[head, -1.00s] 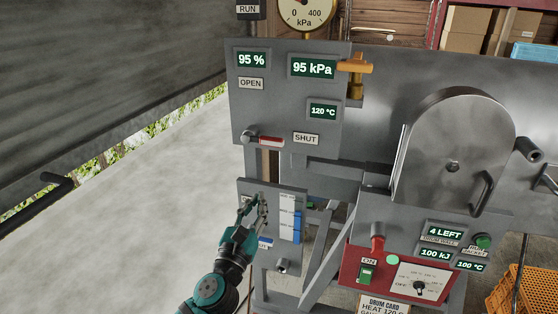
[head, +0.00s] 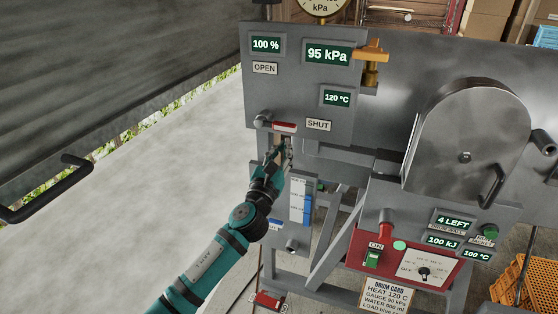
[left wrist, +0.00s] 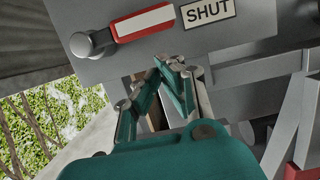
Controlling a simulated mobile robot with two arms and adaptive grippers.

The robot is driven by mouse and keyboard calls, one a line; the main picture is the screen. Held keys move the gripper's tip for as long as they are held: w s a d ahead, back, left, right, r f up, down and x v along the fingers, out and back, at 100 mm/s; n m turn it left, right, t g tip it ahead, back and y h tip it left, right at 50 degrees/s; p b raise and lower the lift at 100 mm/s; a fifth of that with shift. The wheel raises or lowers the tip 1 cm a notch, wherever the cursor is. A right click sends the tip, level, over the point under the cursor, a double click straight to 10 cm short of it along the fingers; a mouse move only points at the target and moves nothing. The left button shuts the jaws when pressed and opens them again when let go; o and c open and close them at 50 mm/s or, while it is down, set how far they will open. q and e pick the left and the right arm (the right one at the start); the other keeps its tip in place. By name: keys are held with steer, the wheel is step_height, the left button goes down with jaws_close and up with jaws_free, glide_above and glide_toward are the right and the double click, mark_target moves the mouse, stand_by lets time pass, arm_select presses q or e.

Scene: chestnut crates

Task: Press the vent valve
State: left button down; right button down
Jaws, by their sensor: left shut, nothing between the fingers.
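A lever with a red and white grip (head: 284,127) sits on the grey panel (head: 290,85), pivoting on a round metal hub at its left end. It lies nearly level and points at the SHUT label (head: 318,124); an OPEN label (head: 265,68) is higher up. No readable label names the vent valve. My left gripper (head: 283,148) is shut and empty, with its fingertips just below the lever. In the left wrist view the fingertips (left wrist: 172,64) are below the red grip (left wrist: 145,22), apart from it in the picture. My right gripper is out of view.
Displays read 100 % (head: 265,45), 95 kPa (head: 328,54) and 120 °C (head: 337,98). A brass valve (head: 371,53) juts out at the panel's right edge. A steel drum (head: 465,140) and a red control box (head: 404,258) stand to the right. Open floor is at left.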

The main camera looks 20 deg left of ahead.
arm_select(q)
steer(key=shift+s+r, duration=0.1)
steer(key=shift+r, duration=0.6)
